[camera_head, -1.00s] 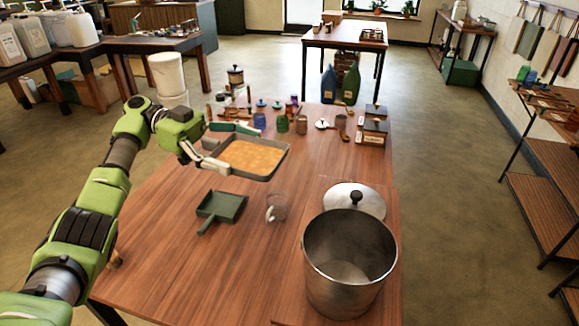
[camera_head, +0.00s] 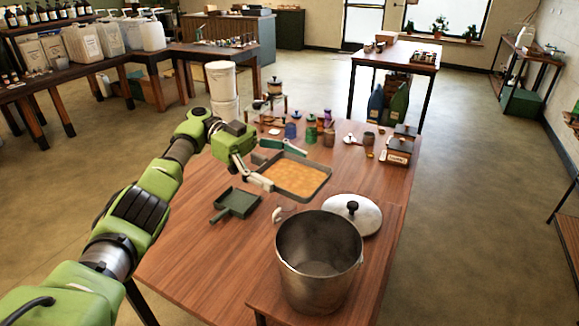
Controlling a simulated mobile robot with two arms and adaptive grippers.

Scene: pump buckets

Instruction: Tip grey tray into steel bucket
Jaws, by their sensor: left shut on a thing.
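The grey tray (camera_head: 322,191) holds a flat layer of orange-brown contents and looks about level above the wooden table. My left gripper (camera_head: 262,170) is shut on the tray's left edge. The steel bucket (camera_head: 318,268) stands open at the table's near right part. Its inside looks empty where I can see it. The tray is beyond the bucket and slightly left of it, apart from it. My right gripper is not in view.
A steel lid (camera_head: 353,212) with a black knob lies right behind the bucket. A dark green dustpan (camera_head: 236,203) and a clear mug (camera_head: 280,214) are left of the bucket. Several jars and boxes stand at the table's far end. The table's left front is clear.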

